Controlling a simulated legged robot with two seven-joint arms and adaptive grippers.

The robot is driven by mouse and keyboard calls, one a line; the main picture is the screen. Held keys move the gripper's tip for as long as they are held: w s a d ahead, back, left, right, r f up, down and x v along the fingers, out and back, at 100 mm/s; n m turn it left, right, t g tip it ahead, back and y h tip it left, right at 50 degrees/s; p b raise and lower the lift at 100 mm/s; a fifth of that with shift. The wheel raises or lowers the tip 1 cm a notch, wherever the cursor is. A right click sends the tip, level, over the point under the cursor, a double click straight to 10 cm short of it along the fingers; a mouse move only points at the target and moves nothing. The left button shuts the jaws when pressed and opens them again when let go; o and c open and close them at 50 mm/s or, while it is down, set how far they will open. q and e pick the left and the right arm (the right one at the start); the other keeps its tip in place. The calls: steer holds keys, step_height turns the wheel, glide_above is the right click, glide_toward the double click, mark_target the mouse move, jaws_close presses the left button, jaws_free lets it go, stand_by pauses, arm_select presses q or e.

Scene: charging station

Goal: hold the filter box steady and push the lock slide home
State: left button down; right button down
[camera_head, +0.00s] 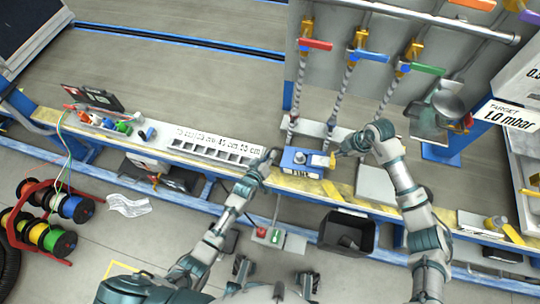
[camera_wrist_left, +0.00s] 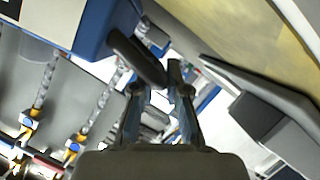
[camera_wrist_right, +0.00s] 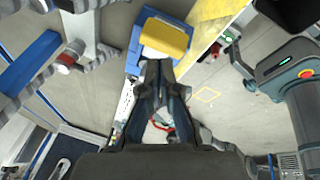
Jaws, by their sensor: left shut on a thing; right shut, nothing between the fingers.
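The blue filter box (camera_head: 292,158) sits on the bench in the head view, its white label facing front. It also shows in the left wrist view (camera_wrist_left: 92,22) and the right wrist view (camera_wrist_right: 136,42). My left gripper (camera_head: 271,154) is shut on the dark handle (camera_wrist_left: 135,58) at the box's left end. The yellow lock slide (camera_head: 321,160) is at the box's right end and is large in the right wrist view (camera_wrist_right: 164,36). My right gripper (camera_head: 338,152) is shut and empty, fingertips right at the slide's edge; I cannot tell whether they touch.
A white slotted rack (camera_head: 210,147) lies left of the box on the bench. A black bin (camera_head: 347,232) stands below the bench front. Cable spools (camera_head: 45,220) are at far left.

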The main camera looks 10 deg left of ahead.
arm_select(q)
steer(key=shift+s+d+f, duration=0.15)
steer(key=shift+s+d, duration=0.05)
steer(key=shift+d, duration=0.15)
steer(key=shift+a, duration=0.1)
steer(key=shift+f, duration=0.15)
arm_select(e)
steer(key=shift+d+f+m+t+y, duration=0.25)
steer(key=shift+d+f+m, duration=0.45)
steer(key=shift+f+m, duration=1.05)
steer(key=shift+d+f+m+t+y, duration=0.15)
steer(key=shift+d+f+m+t, duration=0.4)
steer(key=shift+f+m, duration=1.2)
steer(key=shift+d+f+m+t+y, duration=0.15)
steer(key=shift+d+f+m, duration=0.7)
steer(key=shift+f+m, duration=0.9)
arm_select(q)
steer(key=shift+r, duration=0.2)
arm_select(e)
steer(key=shift+m, duration=0.25)
steer(key=shift+w+a+r, duration=0.1)
steer(key=shift+a+r, duration=0.05)
steer(key=shift+a, duration=1)
steer(key=shift+w+a+r, duration=0.1)
steer(key=shift+a, duration=1)
arm_select(q)
steer(key=shift+w, duration=0.1)
arm_select(e)
steer(key=shift+d, duration=0.2)
